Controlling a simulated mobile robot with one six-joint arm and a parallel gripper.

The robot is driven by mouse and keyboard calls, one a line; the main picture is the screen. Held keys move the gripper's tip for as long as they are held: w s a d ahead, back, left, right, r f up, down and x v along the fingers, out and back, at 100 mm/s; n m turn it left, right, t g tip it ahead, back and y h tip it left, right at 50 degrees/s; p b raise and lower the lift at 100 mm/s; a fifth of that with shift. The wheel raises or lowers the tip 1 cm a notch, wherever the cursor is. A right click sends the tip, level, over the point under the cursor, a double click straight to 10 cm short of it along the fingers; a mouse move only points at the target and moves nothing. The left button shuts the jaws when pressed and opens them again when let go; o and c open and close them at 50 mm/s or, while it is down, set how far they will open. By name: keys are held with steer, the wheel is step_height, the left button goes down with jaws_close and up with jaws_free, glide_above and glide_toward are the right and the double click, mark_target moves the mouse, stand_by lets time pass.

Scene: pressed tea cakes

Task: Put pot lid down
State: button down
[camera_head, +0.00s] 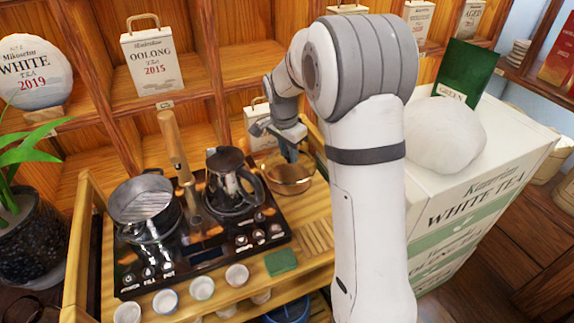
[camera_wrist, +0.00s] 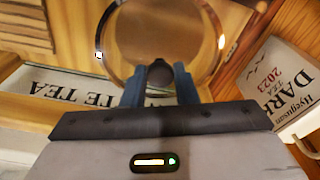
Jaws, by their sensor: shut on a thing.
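My gripper (camera_head: 291,153) is shut on the dark knob of the pot lid (camera_wrist: 160,28). The lid is round, clear glass with a shiny metal rim. In the wrist view, the blue fingers of my gripper (camera_wrist: 159,82) clasp the knob from both sides. In the head view the lid (camera_head: 290,176) looks amber and round, right of the black kettle, above or at the wooden tray; I cannot tell whether it touches anything. The glass pot (camera_head: 145,205) stands open on the left of the black stove.
A black kettle (camera_head: 231,185) stands on the stove (camera_head: 205,253), with an upright wooden handle (camera_head: 172,145) left of it. Several small cups (camera_head: 202,288) line the front. A green cloth (camera_head: 281,262) and slatted wood lie at right. White tea boxes (camera_head: 480,190) stand beyond my arm.

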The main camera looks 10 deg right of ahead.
mark_target(288, 159)
steer(key=shift+f, duration=2.35)
steer(key=shift+f, duration=0.2)
steer(key=c, duration=1.1)
jaws_free()
steer(key=shift+c, duration=0.2)
steer(key=shift+r, duration=0.1)
step_height(288, 159, up, 12)
steer(key=a, duration=0.1)
steer(key=s+n+t+y, duration=0.1)
steer(key=s+n, duration=1)
steer(key=s, duration=1.7)
steer(key=shift+s+d+r+n+t, duration=0.2)
steer(key=shift+d+r+n+t, duration=0.1)
steer(key=shift+d+n, duration=0.1)
